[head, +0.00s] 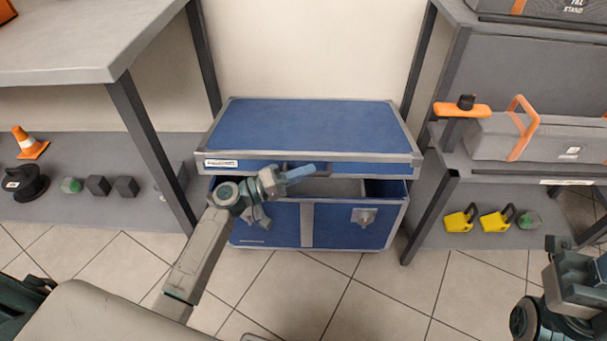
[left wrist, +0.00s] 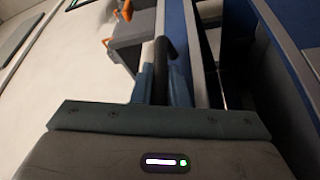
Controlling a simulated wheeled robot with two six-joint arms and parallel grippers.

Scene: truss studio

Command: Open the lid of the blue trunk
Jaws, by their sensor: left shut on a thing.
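The blue trunk (head: 335,232) stands on the floor between two shelf units. Its blue lid (head: 310,125) with grey metal edges is raised a little at the front. A gap below the lid's front edge shows the grey inside and a divider. My left gripper (head: 298,172) is at the middle of the lid's front edge. In the left wrist view its blue fingers are shut on the dark lid handle (left wrist: 162,62), beside the lid's edge. My right gripper (head: 562,258) is at the lower right, away from the trunk; its jaws do not show clearly.
A dark shelf post (head: 148,150) stands close to the trunk's left, and another post (head: 430,215) close to its right. Yellow padlock-shaped items (head: 493,224) and a grey toolbox (head: 540,137) are on the right shelves. The tiled floor in front is clear.

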